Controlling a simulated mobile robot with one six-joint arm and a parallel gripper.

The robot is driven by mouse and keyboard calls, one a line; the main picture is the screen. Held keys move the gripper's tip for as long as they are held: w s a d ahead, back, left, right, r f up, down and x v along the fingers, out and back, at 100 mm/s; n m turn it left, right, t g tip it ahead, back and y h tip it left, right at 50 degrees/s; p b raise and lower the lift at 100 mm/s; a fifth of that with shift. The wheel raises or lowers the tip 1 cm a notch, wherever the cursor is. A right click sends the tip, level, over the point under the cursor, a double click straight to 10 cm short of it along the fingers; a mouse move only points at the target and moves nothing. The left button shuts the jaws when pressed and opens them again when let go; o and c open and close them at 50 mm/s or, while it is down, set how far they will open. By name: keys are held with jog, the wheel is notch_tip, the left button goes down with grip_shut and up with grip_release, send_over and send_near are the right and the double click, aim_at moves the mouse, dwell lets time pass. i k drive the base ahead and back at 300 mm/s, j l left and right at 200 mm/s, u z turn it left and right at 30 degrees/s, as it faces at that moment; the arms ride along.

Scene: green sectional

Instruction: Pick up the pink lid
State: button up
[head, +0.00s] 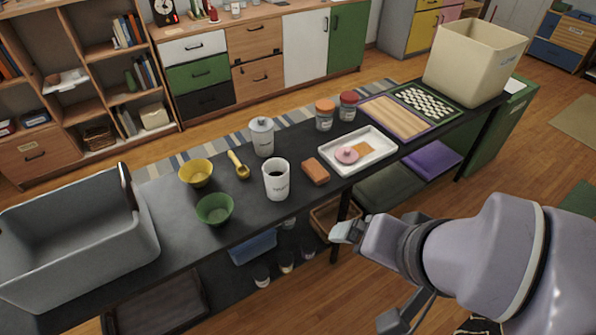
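The pink lid (347,154) is a small round disc with a knob on top. It lies in the left part of a white rectangular tray (378,163) on the black table, beside a flat orange-brown piece (363,148). My gripper (367,277) is at the lower right, off the front side of the table and apart from the lid. Its two fingers are spread wide with nothing between them.
A brown block (316,171) and a white open canister (276,179) stand left of the tray. Two jars (325,115) (348,105) are behind it. A striped board (395,117) and beige bin (474,62) are right. A grey tub (75,245) fills the left end.

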aim_at(345, 155)
jog(key=i+l+u, duration=0.5)
jog(key=l, duration=0.15)
jog(key=i+l+u, duration=0.25)
jog(key=l, duration=0.15)
jog(key=i+l+u, duration=0.1)
jog(key=l+u, duration=0.15)
jog(key=l, duration=0.15)
jog(key=i+l+u, duration=0.25)
jog(key=l, duration=0.2)
jog(key=l+u, duration=0.25)
jog(key=l, duration=0.2)
jog(key=l+u, duration=0.25)
jog(key=l, duration=0.2)
